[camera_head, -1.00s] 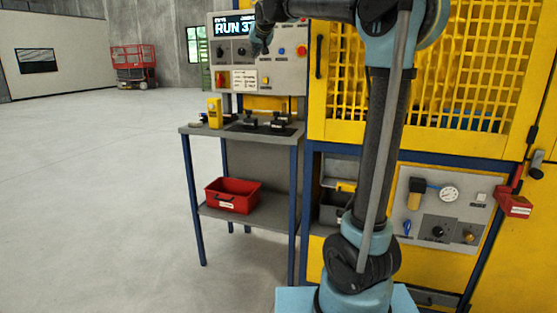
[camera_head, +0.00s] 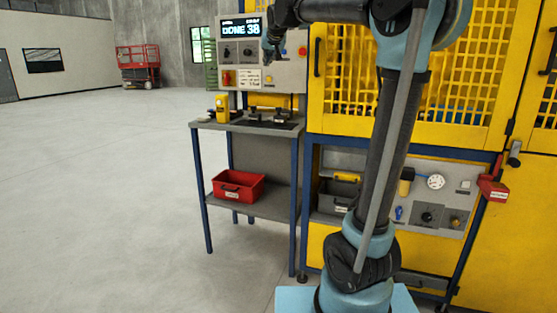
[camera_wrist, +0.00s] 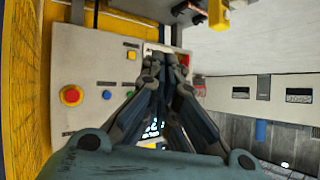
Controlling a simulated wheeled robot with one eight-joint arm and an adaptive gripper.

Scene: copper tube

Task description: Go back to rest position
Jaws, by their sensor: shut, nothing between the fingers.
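My gripper (camera_head: 267,56) is shut and empty at the end of my raised arm. In the head view it is in front of the right half of the grey control panel (camera_head: 243,77), above the side table. In the wrist view its dark fingers (camera_wrist: 167,62) meet at the tips, with the panel (camera_wrist: 85,125) behind them. A red mushroom button (camera_wrist: 71,95) and a small blue button (camera_wrist: 107,94) show left of the fingers. The panel's screen (camera_head: 240,29) reads "DONE 38". I cannot tell the gap between fingertips and panel.
The side table (camera_head: 205,122) stands below the panel, with a yellow device (camera_head: 222,108) and dark fixtures on top. A red bin (camera_head: 238,187) sits on its lower shelf. The yellow caged machine (camera_head: 340,115) stands behind my arm. The floor (camera_head: 90,190) at left is clear.

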